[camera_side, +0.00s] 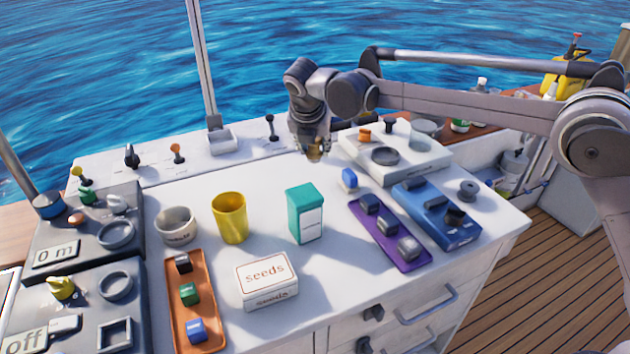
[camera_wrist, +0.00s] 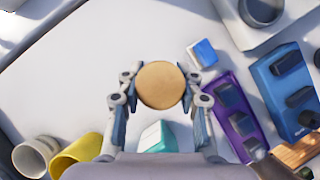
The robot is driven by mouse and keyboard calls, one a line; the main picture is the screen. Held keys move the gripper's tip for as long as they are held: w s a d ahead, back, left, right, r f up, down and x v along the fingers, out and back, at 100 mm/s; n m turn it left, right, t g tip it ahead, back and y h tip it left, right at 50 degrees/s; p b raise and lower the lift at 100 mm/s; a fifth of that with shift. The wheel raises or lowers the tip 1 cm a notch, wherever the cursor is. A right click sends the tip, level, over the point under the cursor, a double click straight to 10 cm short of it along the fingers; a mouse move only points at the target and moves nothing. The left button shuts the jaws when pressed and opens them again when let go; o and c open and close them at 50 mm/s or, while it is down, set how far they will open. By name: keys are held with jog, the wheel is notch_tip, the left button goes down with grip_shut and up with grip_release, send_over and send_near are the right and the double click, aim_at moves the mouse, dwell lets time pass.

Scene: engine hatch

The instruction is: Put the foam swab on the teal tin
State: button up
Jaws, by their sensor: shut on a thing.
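My gripper (camera_side: 312,148) is above the white top, behind and slightly right of the teal tin (camera_side: 306,212). It is shut on a small tan round thing (camera_side: 314,151), which looks like the foam swab. In the wrist view the tan round face (camera_wrist: 160,85) sits between the two fingers of my gripper (camera_wrist: 160,88). The teal tin stands upright with a white label on its front. In the wrist view the teal tin (camera_wrist: 158,137) shows below the held piece, partly hidden by my gripper body.
A yellow cup (camera_side: 230,218) and a white bowl (camera_side: 177,226) stand left of the tin. A white seeds box (camera_side: 266,283) lies in front. A blue block (camera_side: 349,180), purple tray (camera_side: 416,261) and blue tray (camera_side: 462,236) are to the right.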

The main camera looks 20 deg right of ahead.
jog(key=s+d+r+m, duration=0.2)
jog(key=s+d+r, duration=0.2)
jog(key=s+r, duration=0.75)
send_over(308, 187)
jog(key=s+a, duration=0.2)
jog(key=shift+g+h, duration=0.4)
jog(key=f, duration=0.6)
jog(key=shift+w+d+f, duration=0.2)
jog(key=shift+d, duration=0.05)
jog(key=shift+f, duration=2.05)
jog(key=shift+f, duration=0.15)
jog(key=o, duration=1.2)
jog(key=shift+c, duration=0.2)
